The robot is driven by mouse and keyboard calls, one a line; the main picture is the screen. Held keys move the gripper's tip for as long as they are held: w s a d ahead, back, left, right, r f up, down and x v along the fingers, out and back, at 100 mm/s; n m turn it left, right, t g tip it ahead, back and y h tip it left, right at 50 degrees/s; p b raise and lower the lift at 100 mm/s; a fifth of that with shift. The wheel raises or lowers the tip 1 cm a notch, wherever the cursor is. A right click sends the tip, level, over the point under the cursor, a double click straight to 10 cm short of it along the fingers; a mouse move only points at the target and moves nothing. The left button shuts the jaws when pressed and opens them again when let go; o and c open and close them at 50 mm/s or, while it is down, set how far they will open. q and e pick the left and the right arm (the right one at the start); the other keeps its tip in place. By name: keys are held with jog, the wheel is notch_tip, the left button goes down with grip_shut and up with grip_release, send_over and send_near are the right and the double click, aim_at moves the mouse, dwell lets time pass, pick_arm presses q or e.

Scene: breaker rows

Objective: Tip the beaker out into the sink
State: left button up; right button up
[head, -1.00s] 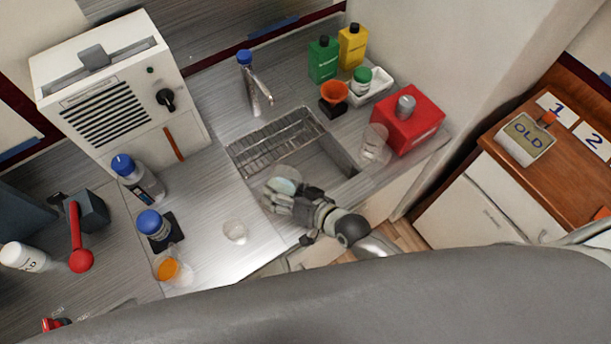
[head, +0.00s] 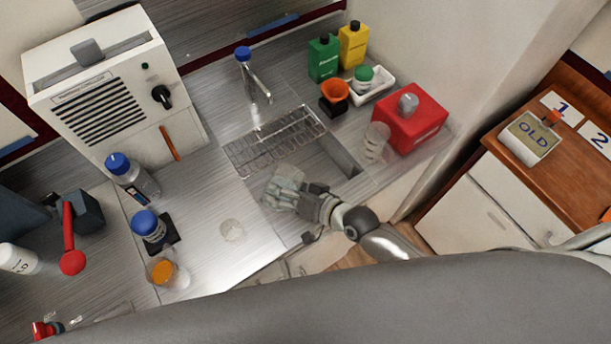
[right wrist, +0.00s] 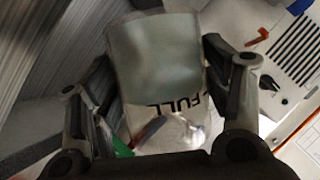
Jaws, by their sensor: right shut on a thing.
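My right gripper (head: 281,188) is shut on the clear beaker (head: 287,172) at the near left part of the sink (head: 325,168). In the right wrist view the beaker (right wrist: 165,60) sits between the two fingers, with "FULL" printed on it upside down. That view is turned well over, and the beaker looks tilted. I cannot tell how much liquid is in it or whether any runs out. The sink has a wire rack (head: 275,140) over its far part. My left gripper is not in view.
A blue-topped tap (head: 252,75) stands behind the sink. A red box (head: 412,120) and stacked clear cups (head: 375,142) stand at its right. A clear round item (head: 232,231) and blue-capped bottles (head: 148,226) are on the counter to the left.

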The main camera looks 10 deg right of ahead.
jog(key=shift+f+y+b, duration=0.1)
jog(key=shift+y+b, duration=0.2)
jog(key=shift+b, duration=0.25)
jog(key=shift+d+f+m+g+y+b, duration=0.1)
jog(key=shift+f+m+g+y+b, duration=0.3)
jog(key=shift+m+b, duration=0.95)
dwell(0.4)
jog(key=shift+w+r+g+y+b, duration=0.1)
jog(key=shift+r+g+y+b, duration=0.35)
jog(key=shift+b, duration=0.9)
dwell(0.8)
jog(key=shift+w+d+f+m+y+b, duration=0.15)
jog(key=shift+m+y+b, duration=0.4)
jog(key=shift+b, duration=0.95)
jog(key=shift+w+d+r+m+y+b, duration=0.4)
jog(key=shift+d+m+b, duration=0.2)
jog(key=shift+b, duration=0.45)
dwell(1.0)
